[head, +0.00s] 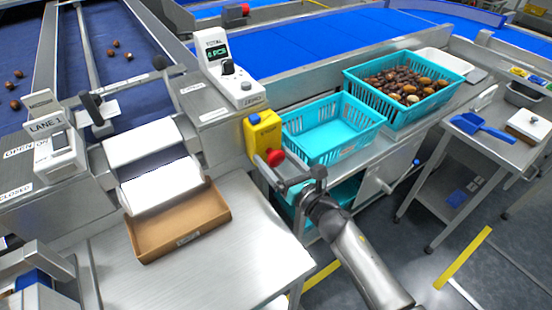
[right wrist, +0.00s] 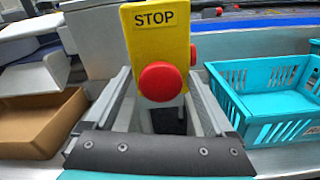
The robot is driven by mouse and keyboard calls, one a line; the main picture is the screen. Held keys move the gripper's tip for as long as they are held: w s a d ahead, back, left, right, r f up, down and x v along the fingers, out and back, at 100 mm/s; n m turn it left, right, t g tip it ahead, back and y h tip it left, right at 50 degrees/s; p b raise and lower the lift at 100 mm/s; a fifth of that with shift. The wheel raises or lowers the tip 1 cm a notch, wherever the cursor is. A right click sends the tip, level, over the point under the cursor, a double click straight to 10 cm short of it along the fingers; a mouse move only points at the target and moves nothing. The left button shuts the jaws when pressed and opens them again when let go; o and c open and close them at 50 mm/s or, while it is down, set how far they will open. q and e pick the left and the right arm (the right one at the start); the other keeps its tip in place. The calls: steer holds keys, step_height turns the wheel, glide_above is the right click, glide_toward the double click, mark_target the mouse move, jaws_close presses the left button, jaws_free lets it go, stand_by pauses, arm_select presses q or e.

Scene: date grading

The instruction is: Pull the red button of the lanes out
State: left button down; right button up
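The red button (head: 275,157) is a round mushroom head on the front of a yellow box (head: 262,134) at the end of the lane machine. In the right wrist view the red button (right wrist: 160,81) sits below the word STOP on the yellow box (right wrist: 157,32). My right gripper (head: 268,174) is open, right at the button. In the right wrist view its two grey fingers (right wrist: 163,98) point at the box, one on each side of the button, with gaps showing. I cannot tell how far the fingertips reach past the button. My left gripper is not in view.
An empty teal crate (head: 335,150) stands right of the button, and a teal crate of dates (head: 358,88) is behind it. A cardboard tray (head: 140,240) lies to the left under white rollers. A display unit (head: 228,75) stands behind the box. The steel table (head: 235,250) in front is clear.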

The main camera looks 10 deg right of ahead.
jaws_close()
stand_by(0.5)
